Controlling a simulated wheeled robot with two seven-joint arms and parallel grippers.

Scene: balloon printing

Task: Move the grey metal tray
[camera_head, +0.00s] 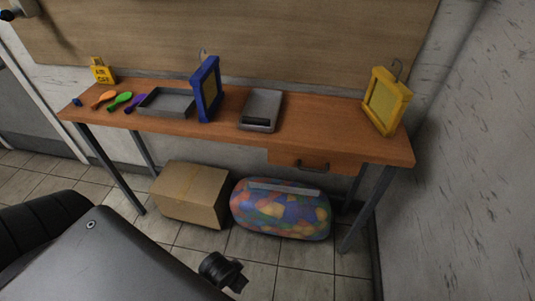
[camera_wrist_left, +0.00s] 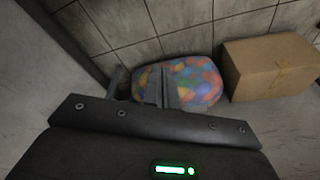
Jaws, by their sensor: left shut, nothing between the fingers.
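The grey metal tray (camera_head: 166,113) is a shallow open rectangular tray. It sits on the left half of the wooden table (camera_head: 228,127) in the head view and looks empty. In the left wrist view, my left gripper (camera_wrist_left: 168,85) is shut and empty. It shows in front of the colourful bag (camera_wrist_left: 202,78) and points towards the floor area under the table, away from the tray. The tray is not in the left wrist view. I do not see my right gripper in either view.
Coloured balloons (camera_head: 120,101) and a yellow sign (camera_head: 103,71) are left of the tray. A blue frame (camera_head: 207,89) stands close at its right, then a grey device (camera_head: 261,109) and a yellow frame (camera_head: 386,101). A cardboard box (camera_head: 191,194) and the bag are under the table.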

